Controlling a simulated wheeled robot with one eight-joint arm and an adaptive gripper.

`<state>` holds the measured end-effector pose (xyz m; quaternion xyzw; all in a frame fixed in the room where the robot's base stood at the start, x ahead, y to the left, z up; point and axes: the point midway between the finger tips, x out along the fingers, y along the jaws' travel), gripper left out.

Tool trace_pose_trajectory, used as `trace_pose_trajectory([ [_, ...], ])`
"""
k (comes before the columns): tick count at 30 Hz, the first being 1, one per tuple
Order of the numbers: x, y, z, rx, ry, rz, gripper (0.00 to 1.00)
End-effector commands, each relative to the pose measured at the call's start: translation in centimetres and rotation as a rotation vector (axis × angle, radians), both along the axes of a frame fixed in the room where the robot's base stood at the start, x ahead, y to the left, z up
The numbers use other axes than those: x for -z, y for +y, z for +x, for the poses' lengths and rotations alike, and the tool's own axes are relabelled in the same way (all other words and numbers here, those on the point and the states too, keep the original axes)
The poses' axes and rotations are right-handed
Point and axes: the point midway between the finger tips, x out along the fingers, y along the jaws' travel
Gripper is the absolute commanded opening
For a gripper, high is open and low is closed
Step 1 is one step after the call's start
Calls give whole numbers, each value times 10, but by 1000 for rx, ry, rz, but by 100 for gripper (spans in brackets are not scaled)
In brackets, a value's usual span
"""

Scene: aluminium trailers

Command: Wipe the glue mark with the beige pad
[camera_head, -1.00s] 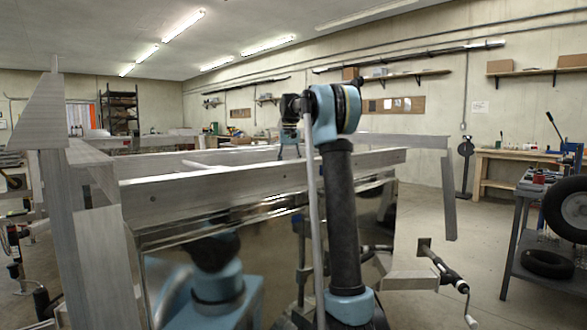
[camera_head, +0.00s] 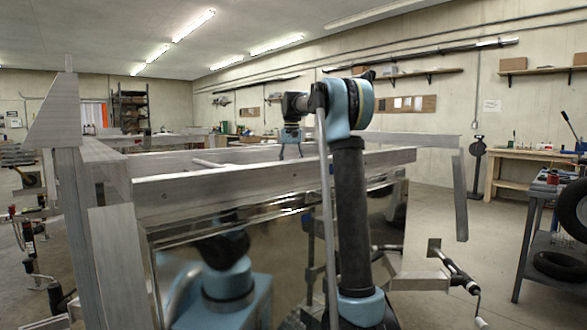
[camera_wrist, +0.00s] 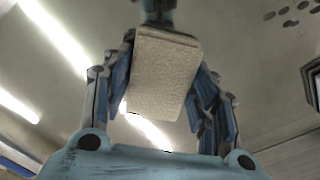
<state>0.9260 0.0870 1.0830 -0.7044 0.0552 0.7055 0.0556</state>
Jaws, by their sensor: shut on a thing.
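The beige pad (camera_wrist: 163,80) is a pale rough block in the wrist view. My gripper (camera_wrist: 165,62) is shut on it, with a blue-and-grey finger along each side. In the head view, my gripper (camera_head: 291,152) points down just beyond the near top rail of the aluminium trailer (camera_head: 280,177); its fingertips and the pad are hard to make out there. Behind the pad, the wrist view shows a smooth grey surface with bright light streaks. I cannot make out the glue mark in either view, nor tell whether the pad touches anything.
A shiny panel (camera_head: 290,250) below the near rail mirrors my body. A dark cart with tyres (camera_head: 545,235) is at the far right. Open floor (camera_head: 430,220) lies between trailer and workbench (camera_head: 520,160).

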Motion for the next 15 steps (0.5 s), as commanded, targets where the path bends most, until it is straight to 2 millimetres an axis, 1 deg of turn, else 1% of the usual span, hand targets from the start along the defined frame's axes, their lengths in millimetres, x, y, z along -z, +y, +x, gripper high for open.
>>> trace_pose_trajectory([
  [15,-1,-27,20,1,0,0,30],
])
